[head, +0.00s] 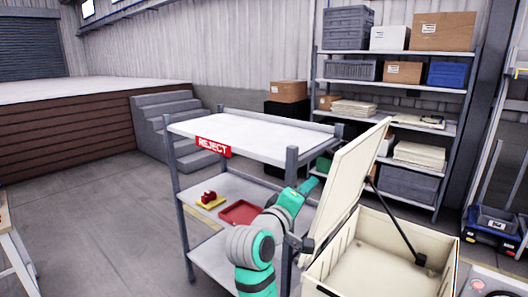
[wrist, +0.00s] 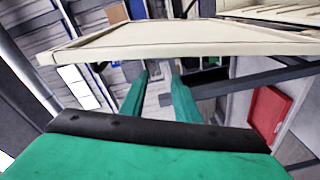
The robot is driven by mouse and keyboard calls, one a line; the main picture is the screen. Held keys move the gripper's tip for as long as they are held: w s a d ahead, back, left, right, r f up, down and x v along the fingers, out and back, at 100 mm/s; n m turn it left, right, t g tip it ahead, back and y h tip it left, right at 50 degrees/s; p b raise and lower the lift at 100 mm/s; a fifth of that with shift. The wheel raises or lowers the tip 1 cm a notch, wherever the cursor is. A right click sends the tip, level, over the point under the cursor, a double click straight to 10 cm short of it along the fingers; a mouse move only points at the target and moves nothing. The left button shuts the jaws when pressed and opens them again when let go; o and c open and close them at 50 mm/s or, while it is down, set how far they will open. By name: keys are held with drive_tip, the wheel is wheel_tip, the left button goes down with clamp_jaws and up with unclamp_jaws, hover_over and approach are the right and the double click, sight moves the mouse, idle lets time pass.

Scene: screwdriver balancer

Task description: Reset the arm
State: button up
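My arm's grey and teal links rise at the bottom centre of the head view. My gripper (head: 311,184) points up and right there, close beside the raised cream lid (head: 345,180). In the wrist view my gripper's two teal fingers (wrist: 160,76) stand apart with nothing seen between them. The lid's pale panel (wrist: 170,40) crosses the top of the wrist view, by the fingertips. I cannot tell whether they touch. The lid belongs to an open cream box (head: 375,262) at the lower right.
A cart marked REJECT (head: 213,146) stands behind my arm. Its middle shelf holds a red tray (head: 241,212) and a red item on a yellow base (head: 209,199). A loaded storage rack (head: 390,85) stands at the back. Open floor (head: 90,230) lies left.

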drive_tip(key=s+a+f+y, duration=0.2)
drive_tip(key=s+a+f, duration=0.1)
drive_tip(key=f, duration=0.7)
drive_tip(key=s+a+f+t+y, duration=0.1)
drive_tip(key=s+a+f+y, duration=0.15)
drive_tip(key=f, duration=0.75)
drive_tip(key=s+a+f+y, duration=0.2)
drive_tip(key=s+a+f, duration=0.1)
drive_tip(key=f, duration=0.7)
drive_tip(key=s+a+f+y, duration=0.1)
drive_tip(key=s+a+f, duration=0.2)
drive_tip(key=s+f, duration=0.55)
drive_tip(key=s+a+f+m+y, duration=0.1)
drive_tip(key=s+f+m, duration=0.15)
drive_tip(key=s, duration=0.65)
drive_tip(key=s+a+f+m+y, duration=0.1)
drive_tip(key=s+f, duration=0.2)
drive_tip(key=s, duration=0.6)
drive_tip(key=s+r+m, duration=0.1)
drive_tip(key=s, duration=0.7)
drive_tip(key=s+r+m, duration=0.2)
drive_tip(key=s, duration=0.7)
drive_tip(key=shift+s+d+r, duration=0.15)
drive_tip(key=shift+d+r, duration=0.1)
drive_tip(key=shift+d, duration=0.05)
drive_tip(key=shift+a+y, duration=0.1)
drive_tip(key=shift+y, duration=0.25)
